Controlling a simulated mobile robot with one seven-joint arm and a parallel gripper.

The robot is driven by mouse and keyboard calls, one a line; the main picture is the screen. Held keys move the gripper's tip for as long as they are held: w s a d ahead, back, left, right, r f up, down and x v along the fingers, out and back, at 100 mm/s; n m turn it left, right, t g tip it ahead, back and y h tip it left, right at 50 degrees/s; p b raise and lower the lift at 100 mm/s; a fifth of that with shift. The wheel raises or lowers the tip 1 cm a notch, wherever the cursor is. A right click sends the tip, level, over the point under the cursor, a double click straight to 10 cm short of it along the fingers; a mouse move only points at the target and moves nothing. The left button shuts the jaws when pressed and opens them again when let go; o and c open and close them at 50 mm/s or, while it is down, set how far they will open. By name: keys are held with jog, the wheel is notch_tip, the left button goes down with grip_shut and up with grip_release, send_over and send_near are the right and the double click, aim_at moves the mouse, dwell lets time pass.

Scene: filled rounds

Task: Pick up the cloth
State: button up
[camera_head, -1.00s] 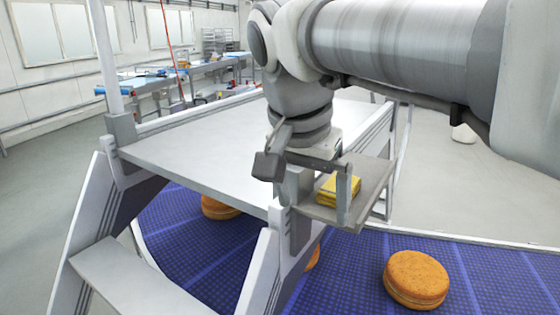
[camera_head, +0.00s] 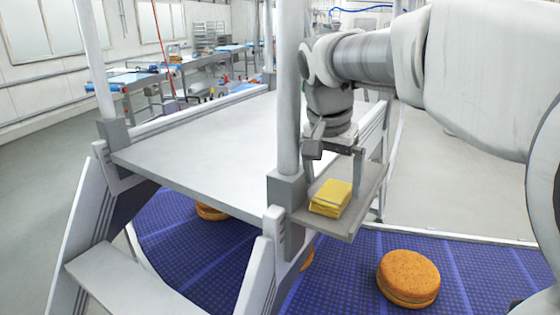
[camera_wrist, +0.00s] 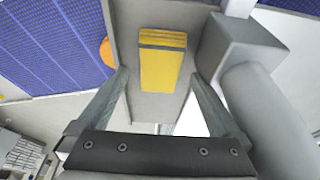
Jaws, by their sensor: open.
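The cloth (camera_head: 331,197) is a folded yellow stack lying on a small grey shelf (camera_head: 368,192) at the side of the platform. In the wrist view the cloth (camera_wrist: 162,66) lies ahead of my fingertips, roughly centred between them. My gripper (camera_head: 333,168) is open and empty, just behind and above the cloth in the head view. In the wrist view both fingers of my gripper (camera_wrist: 158,80) are spread apart, and neither touches the cloth.
A grey post (camera_head: 288,90) stands close to the left of my gripper. The platform (camera_head: 215,140) is bare. Below, a blue conveyor belt (camera_head: 345,275) carries round orange-brown cakes (camera_head: 408,278). Worktables (camera_head: 160,75) stand far back.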

jog(key=shift+x, duration=1.45)
jog(key=c, duration=1.3)
jog(key=shift+r, duration=0.15)
notch_tip(320, 180, up, 4)
jog(key=shift+r, duration=0.1)
jog(key=s+d+r+b, duration=0.2)
jog(key=s+r, duration=0.4)
jog(key=s, duration=0.5)
jog(key=shift+s+d+r, duration=0.15)
jog(key=shift+s+r, duration=0.1)
jog(key=shift+r, duration=0.05)
jog(key=o, duration=0.7)
jog(key=c, duration=0.5)
